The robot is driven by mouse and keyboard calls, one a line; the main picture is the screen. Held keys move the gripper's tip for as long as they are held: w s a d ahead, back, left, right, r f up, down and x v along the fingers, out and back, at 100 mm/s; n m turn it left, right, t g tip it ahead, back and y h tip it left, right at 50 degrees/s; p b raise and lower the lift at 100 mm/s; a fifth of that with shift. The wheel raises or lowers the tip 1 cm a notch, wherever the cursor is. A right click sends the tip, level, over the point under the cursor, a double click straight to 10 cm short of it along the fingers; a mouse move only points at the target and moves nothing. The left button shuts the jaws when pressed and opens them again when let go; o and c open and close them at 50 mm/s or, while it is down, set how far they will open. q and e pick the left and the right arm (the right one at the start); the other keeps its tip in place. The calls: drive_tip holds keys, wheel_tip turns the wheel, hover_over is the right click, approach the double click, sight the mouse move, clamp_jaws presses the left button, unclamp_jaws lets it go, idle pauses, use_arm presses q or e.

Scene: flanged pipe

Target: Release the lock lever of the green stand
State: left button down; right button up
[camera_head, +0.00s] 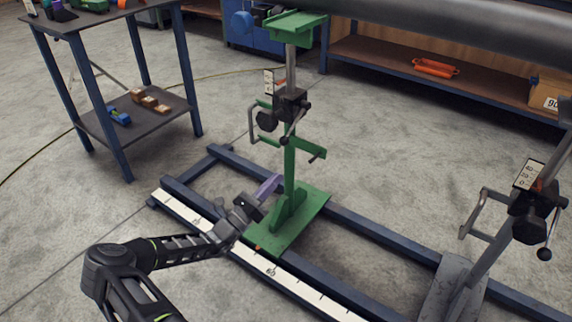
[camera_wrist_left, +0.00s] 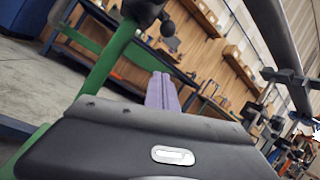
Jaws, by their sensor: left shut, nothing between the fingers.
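The green stand (camera_head: 290,165) stands upright on the blue rail frame, its green base (camera_head: 308,208) across the rails. A black clamp block (camera_head: 291,104) sits on its post, with a thin lever ending in a dark ball (camera_head: 284,138) hanging below. A crank handle is on the block's left side. My left gripper (camera_head: 272,186), with purple fingers, is shut and empty, low beside the post and below the lever. In the left wrist view the purple fingers (camera_wrist_left: 162,92) point up right of the green post (camera_wrist_left: 108,62), with a dark ball knob (camera_wrist_left: 168,29) above them. My right gripper is out of view.
A grey stand (camera_head: 470,265) with a similar block and crank is at the right. A large grey pipe (camera_head: 440,27) runs overhead at the back. A work table (camera_head: 122,15) stands at the upper left. White scale strips (camera_head: 205,228) line the near rail.

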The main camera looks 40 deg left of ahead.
use_arm(q)
drive_tip(key=shift+a+r, duration=0.1)
drive_tip(key=shift+a, duration=0.05)
drive_tip(key=b+x, duration=0.4)
drive_tip(key=x, duration=0.6)
drive_tip(key=shift+s+a+r+b, duration=0.3)
drive_tip(key=shift+s+a+r, duration=0.15)
drive_tip(key=shift+s+r, duration=0.15)
drive_tip(key=shift+s+a+r+b, duration=0.25)
drive_tip(key=shift+s+a+r, duration=0.25)
drive_tip(key=shift+r, duration=0.2)
